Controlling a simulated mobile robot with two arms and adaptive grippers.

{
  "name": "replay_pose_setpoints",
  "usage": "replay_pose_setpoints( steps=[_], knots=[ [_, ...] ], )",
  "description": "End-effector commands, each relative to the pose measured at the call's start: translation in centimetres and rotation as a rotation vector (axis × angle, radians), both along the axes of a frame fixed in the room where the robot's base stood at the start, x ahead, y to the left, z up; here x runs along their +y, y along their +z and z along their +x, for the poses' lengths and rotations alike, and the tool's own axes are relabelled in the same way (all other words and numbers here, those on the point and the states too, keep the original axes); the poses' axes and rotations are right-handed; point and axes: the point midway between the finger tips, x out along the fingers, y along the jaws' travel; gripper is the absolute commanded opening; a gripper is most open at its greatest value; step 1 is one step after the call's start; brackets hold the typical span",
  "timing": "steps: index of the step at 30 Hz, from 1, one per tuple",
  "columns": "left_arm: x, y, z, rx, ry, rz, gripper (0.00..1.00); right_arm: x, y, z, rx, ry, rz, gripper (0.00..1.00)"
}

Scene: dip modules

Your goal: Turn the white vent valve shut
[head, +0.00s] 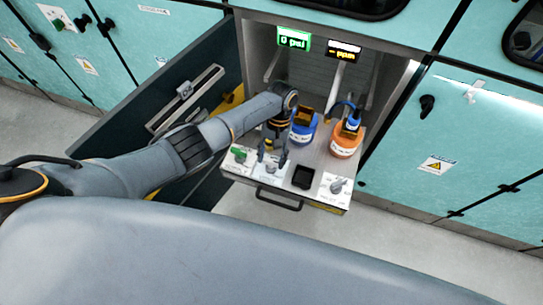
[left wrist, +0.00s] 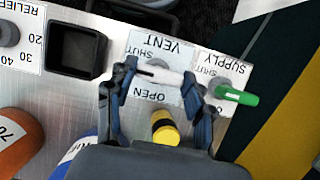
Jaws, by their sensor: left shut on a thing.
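The white vent valve (left wrist: 165,75) sits on a label with SHUT and OPEN marks, on the panel of a pulled-out drawer. Its handle lies nearly crosswise in the left wrist view, slightly tilted. My left gripper (left wrist: 160,72) has one finger at each end of the handle and is shut on it. In the head view, my left gripper (head: 271,158) reaches down to the panel from the left and hides much of the valve. My right gripper is not in view.
The green supply valve (left wrist: 237,96) is close beside a finger. A black square socket (left wrist: 76,50) and the relief knob (head: 337,186) lie on the other side. A blue jar (head: 303,126) and an orange jar (head: 346,136) stand behind. A green display (head: 293,40) reads 0 psi.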

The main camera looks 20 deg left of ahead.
Motion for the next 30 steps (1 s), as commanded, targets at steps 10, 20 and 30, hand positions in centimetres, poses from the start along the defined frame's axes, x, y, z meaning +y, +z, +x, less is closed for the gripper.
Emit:
replay_pose_setpoints(
  steps=[10,20,30],
  knots=[
    [0.0,-0.2,-0.2,0.003,-0.010,-0.001,0.21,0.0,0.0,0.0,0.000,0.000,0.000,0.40],
    [0.0,-0.1,-0.1,0.001,-0.008,-0.001,0.75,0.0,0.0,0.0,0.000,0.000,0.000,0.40],
    [-0.1,1.1,0.5,-0.003,-0.008,-0.002,0.75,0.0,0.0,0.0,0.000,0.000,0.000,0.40]
  ],
)
